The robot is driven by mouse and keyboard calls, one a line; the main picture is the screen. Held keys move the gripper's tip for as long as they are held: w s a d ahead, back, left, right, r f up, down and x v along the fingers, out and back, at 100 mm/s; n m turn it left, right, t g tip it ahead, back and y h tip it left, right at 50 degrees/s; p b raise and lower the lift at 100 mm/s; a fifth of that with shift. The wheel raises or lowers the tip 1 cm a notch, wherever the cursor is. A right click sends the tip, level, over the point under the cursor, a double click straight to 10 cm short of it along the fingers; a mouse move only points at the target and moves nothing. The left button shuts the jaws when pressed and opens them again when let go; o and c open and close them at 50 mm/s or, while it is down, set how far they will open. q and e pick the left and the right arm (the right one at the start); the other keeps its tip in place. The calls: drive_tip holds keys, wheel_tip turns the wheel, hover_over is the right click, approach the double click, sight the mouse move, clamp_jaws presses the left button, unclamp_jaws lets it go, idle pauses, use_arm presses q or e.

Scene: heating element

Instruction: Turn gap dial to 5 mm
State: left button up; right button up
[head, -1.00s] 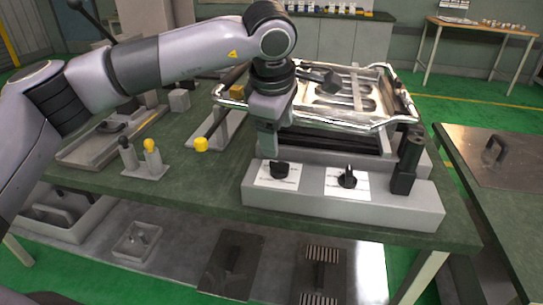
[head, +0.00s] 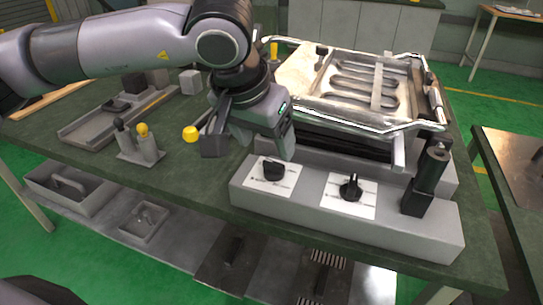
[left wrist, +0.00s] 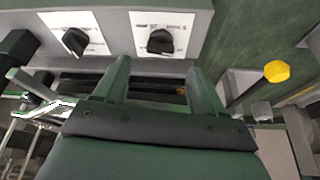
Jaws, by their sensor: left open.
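Two black dials on white labels sit on the grey front panel (head: 310,205). The left dial (head: 274,170) and right dial (head: 351,187) both show, but their printed labels are too small to read, so I cannot tell which is the gap dial. In the left wrist view, the head view's left dial (left wrist: 161,41) is right of its neighbour (left wrist: 75,41). My left gripper (head: 268,146) is open and empty, just above and behind the left dial, apart from it. Its fingers (left wrist: 160,72) point towards that dial in the wrist view. My right gripper is out of view.
A metal frame with a serpentine heating element (head: 365,85) lies behind the panel. A black upright handle (head: 427,178) stands at the panel's right end. A yellow knob (head: 190,133) sticks out left of my gripper. Small yellow and black levers (head: 145,145) stand further left.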

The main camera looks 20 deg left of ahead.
sight(273, 164)
use_arm(q)
drive_tip(key=x, duration=0.7)
drive_tip(key=shift+r, duration=0.1)
drive_tip(key=shift+c, duration=0.3)
drive_tip(key=c, duration=1)
